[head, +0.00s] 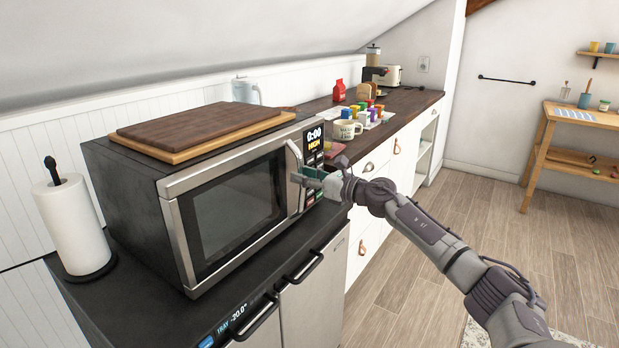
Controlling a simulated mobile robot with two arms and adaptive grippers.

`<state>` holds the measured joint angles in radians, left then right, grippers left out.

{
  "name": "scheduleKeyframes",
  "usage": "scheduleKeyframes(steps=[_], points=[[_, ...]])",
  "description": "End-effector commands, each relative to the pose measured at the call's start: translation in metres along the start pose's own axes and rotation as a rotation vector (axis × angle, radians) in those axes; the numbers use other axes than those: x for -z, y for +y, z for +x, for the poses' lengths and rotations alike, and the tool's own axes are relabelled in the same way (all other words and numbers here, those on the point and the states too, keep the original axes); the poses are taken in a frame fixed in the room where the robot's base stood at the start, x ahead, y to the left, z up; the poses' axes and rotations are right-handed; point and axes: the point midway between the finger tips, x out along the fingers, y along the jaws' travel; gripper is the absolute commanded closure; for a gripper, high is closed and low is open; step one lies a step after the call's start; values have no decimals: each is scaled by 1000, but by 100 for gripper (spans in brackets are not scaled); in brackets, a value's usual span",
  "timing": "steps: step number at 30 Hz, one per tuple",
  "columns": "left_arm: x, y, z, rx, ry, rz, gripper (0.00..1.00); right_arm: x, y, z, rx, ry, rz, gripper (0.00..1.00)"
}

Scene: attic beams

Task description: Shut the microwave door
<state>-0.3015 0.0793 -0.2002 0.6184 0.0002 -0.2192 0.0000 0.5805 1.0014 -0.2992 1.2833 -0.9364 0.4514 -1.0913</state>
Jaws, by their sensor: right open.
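The microwave (125,210) stands on the dark counter at the left, with a silver front. Its door (237,208) has a dark window and lies flush or nearly flush with the front; I cannot tell whether a small gap remains. The upright door handle (294,165) is at the door's right side, beside the control panel (313,142). My right gripper (306,179) is open, with its fingers at the lower part of the handle; whether they touch it is unclear. Part of the panel is hidden behind the gripper. My left gripper is not in view.
Cutting boards (195,130) lie on top of the microwave. A paper towel roll (72,226) stands at its left. A mug (346,130) and several small items sit on the wooden counter behind. Drawer handles (304,268) stick out below. The floor at right is open.

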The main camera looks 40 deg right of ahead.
Motion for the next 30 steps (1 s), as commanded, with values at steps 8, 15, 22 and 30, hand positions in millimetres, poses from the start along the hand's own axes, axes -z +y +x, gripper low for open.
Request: scheduleKeyframes(steps=[8,15,22,30], points=[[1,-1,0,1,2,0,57,2,0,-29,2,5,-2,57],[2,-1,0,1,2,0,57,3,-1,-68,2,6,0,57],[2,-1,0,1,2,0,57,2,0,-99,0,6,0,57],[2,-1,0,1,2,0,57,1,0,-118,0,2,0,57]])
